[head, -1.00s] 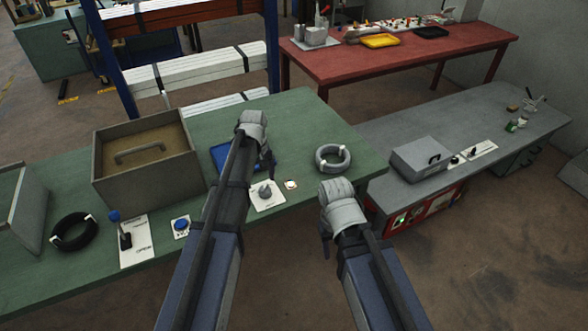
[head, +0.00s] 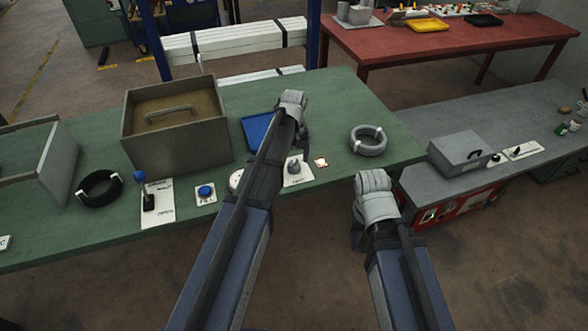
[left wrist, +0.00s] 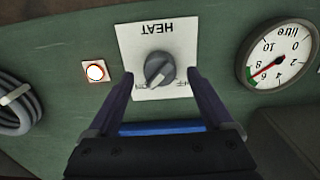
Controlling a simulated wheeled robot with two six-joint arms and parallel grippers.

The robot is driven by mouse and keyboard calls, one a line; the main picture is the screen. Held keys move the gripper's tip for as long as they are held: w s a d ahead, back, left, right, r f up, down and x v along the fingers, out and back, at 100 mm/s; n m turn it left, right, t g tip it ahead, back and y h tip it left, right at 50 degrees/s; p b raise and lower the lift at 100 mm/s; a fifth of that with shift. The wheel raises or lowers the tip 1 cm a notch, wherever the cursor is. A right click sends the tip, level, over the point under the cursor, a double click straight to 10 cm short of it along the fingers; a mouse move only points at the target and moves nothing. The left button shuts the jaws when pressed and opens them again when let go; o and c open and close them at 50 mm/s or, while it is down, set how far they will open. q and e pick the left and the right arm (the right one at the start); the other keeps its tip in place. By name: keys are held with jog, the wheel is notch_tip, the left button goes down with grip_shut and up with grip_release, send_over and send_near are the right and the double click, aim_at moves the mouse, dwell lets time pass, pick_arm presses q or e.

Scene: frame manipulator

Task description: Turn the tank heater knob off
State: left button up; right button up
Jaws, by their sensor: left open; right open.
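The heater knob (head: 294,166) is a grey dial on a white plate near the table's front edge. In the left wrist view the knob (left wrist: 159,70) sits on a plate marked HEAT, which appears upside down. Its light pointer mark slants toward the lower left, away from the OFF label. My left gripper (left wrist: 159,76) is open, its two fingers on either side of the knob; contact cannot be told. In the head view my left gripper (head: 301,138) is above the plate, partly hidden by its wrist. My right gripper (head: 357,235) hangs in front of the table, its fingers mostly hidden.
A small lamp (head: 321,162) beside the plate glows. A round litre gauge (left wrist: 278,55) lies on the knob's other side. A grey cable coil (head: 368,140), blue tray (head: 257,131), blue button (head: 205,192) and lidded box (head: 177,135) are also on the green table (head: 335,100).

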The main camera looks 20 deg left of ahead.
pick_arm(q)
notch_tip(320, 180, down, 2)
jog(key=shift+b, duration=0.55)
jog(key=shift+c, duration=0.2)
grip_shut()
